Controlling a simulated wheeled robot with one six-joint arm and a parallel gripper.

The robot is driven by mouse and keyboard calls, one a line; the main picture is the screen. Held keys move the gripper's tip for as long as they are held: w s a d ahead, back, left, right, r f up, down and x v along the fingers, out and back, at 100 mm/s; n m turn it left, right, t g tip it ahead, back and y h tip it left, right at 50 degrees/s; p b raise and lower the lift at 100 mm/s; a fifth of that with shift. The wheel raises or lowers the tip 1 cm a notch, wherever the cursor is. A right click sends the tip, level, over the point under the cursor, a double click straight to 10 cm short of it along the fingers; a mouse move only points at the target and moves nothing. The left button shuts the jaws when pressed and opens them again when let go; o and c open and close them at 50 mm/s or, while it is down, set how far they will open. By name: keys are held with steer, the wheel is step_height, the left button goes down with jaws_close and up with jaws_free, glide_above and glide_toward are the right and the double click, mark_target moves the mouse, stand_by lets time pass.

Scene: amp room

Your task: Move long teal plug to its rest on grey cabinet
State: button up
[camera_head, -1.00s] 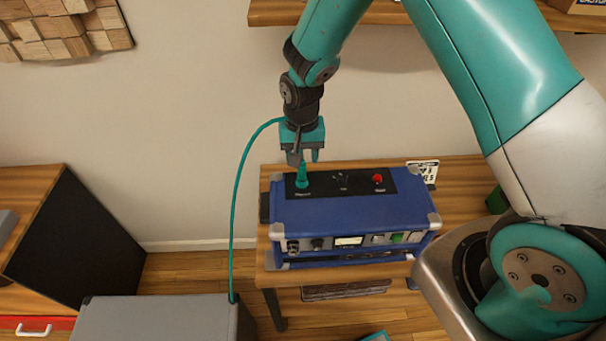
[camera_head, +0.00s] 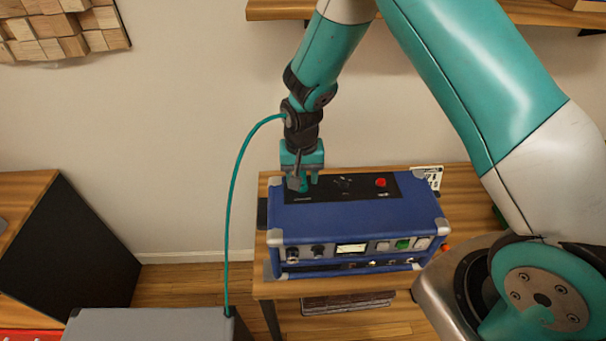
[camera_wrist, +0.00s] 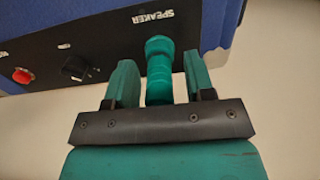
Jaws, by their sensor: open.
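The long teal plug (camera_wrist: 159,70) stands upright at the spot marked SPEAKER on the black top panel (camera_head: 345,187) of the blue amplifier (camera_head: 360,217). My gripper (camera_wrist: 160,62) is open, with one finger on each side of the plug and a visible gap to both. In the head view my gripper (camera_head: 303,181) is low over the panel's left end and mostly covers the plug. The grey cabinet (camera_head: 150,324) is at the bottom left; only its top and part of a side show. No rest for the plug can be made out on it.
A red button (camera_head: 381,183) and a black knob (camera_wrist: 76,67) are on the panel. The amplifier stands on a wooden table (camera_head: 458,180) near the wall.

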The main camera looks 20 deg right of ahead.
steer(key=shift+s+f, duration=0.15)
stand_by(0.5)
jaws_close()
steer(key=shift+r+p, duration=2.1)
steer(key=shift+r, duration=1)
steer(key=shift+d, duration=0.1)
